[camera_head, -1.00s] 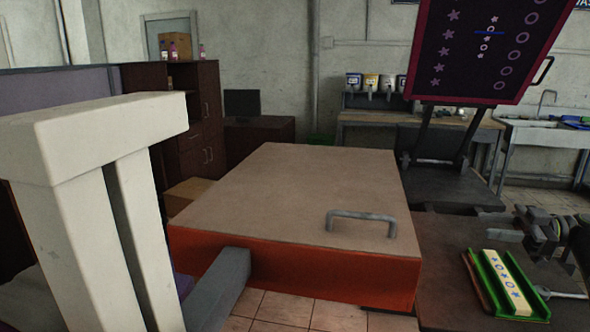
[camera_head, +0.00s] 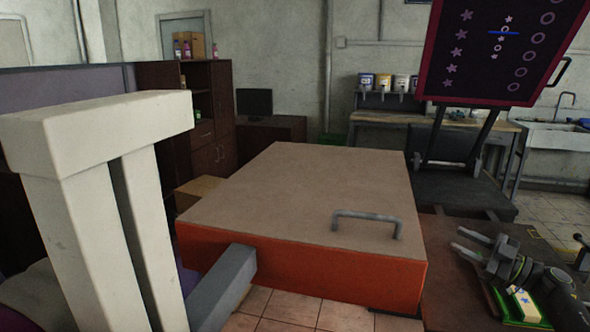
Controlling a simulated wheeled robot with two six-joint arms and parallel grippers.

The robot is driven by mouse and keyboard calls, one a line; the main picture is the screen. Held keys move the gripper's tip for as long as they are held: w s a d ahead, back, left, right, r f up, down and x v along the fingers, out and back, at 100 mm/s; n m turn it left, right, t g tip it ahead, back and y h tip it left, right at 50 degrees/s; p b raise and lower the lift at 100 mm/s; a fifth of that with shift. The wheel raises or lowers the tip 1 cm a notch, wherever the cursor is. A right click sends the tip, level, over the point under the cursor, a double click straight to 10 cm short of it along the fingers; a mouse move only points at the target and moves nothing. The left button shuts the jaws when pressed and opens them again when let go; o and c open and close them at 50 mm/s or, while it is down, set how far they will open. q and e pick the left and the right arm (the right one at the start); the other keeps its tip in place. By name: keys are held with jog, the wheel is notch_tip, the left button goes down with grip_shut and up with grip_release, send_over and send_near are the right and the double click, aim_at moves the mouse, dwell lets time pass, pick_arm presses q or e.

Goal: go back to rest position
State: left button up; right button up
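My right gripper (camera_head: 460,242) reaches in from the right edge and points left. Its two fingers are apart, with nothing between them. It hovers over the brown table (camera_head: 455,290) at the lower right. Below the arm lies a green tray (camera_head: 507,303) holding a pale strip (camera_head: 524,304) with blue shapes; the arm hides much of both. My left gripper does not show.
A large orange box with a brown lid (camera_head: 290,190) and grey handle fills the middle. A dark printing screen (camera_head: 500,50) with stars and rings is tilted up behind. A white frame (camera_head: 100,125) blocks the left. Tiled floor shows in front.

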jog(key=s+a+f+m+t+h, duration=0.1)
jog(key=s+a+f+m+h, duration=0.1)
jog(key=s+f+m+h, duration=1.6)
jog(key=s+a+f+n+g, duration=0.1)
jog(key=s+a+f+g, duration=0.2)
jog(key=s, duration=0.6)
jog(key=s+a+f+n+g, duration=0.1)
jog(key=s+a+f+g, duration=0.2)
jog(key=s, duration=0.6)
jog(key=s+a+f+n+g, duration=0.1)
jog(key=s+a+f+g, duration=0.2)
jog(key=s, duration=0.6)
notch_tip(320, 180, down, 24)
jog(key=d+g+y, duration=0.1)
jog(key=d+g, duration=0.2)
jog(key=s+a+f, duration=0.1)
jog(key=s+f, duration=1.4)
jog(key=shift+a+g+y+p, duration=0.25)
jog(key=shift+g+y+p, duration=0.05)
jog(key=shift+g+p, duration=0.15)
